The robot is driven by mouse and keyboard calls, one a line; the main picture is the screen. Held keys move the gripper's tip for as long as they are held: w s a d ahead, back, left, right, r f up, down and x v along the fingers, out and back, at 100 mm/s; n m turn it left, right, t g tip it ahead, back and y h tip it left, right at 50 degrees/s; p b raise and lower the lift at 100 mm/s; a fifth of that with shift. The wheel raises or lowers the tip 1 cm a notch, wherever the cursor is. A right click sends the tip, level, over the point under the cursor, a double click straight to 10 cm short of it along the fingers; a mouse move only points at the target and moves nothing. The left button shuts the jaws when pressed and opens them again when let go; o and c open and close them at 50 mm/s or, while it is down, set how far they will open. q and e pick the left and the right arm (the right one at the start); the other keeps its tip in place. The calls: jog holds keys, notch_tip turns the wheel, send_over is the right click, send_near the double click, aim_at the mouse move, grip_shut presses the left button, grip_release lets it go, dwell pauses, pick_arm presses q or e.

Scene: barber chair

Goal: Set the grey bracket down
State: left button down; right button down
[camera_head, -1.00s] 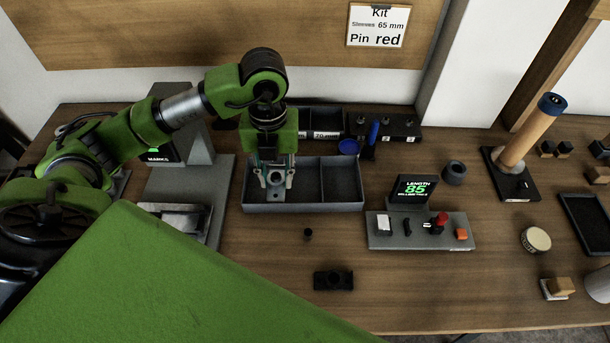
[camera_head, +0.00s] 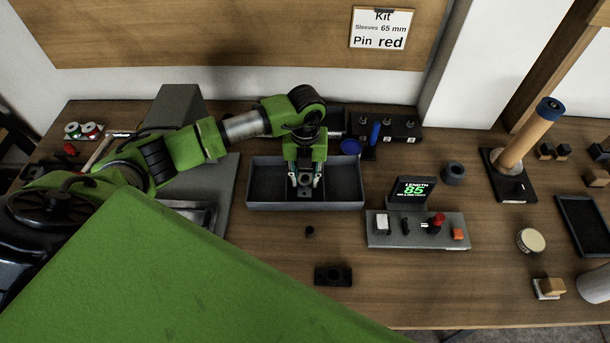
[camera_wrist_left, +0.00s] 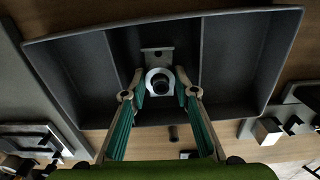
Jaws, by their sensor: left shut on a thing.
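My left gripper (camera_head: 305,180) is shut on the grey bracket (camera_head: 304,191), which is small and light grey. It points down over the middle compartment of the dark grey divided tray (camera_head: 345,206). In the left wrist view the bracket (camera_wrist_left: 157,54) shows a flat plate with a hole and a ring-shaped part around a dark opening, between the fingertips (camera_wrist_left: 160,88). The tray's dividers (camera_wrist_left: 196,60) stand on either side of it. I cannot tell whether the bracket touches the tray floor. My right gripper is not in view.
A control box (camera_head: 385,238) with a display reading 85 stands right of the tray. A small black cylinder (camera_head: 309,231) and a black block (camera_head: 333,275) lie in front. A rack (camera_head: 398,128) stands behind. The table between the front items is clear.

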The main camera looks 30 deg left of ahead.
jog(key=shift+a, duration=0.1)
pick_arm(q)
jog(key=shift+f, duration=0.1)
jog(key=c, duration=1.9)
grip_release()
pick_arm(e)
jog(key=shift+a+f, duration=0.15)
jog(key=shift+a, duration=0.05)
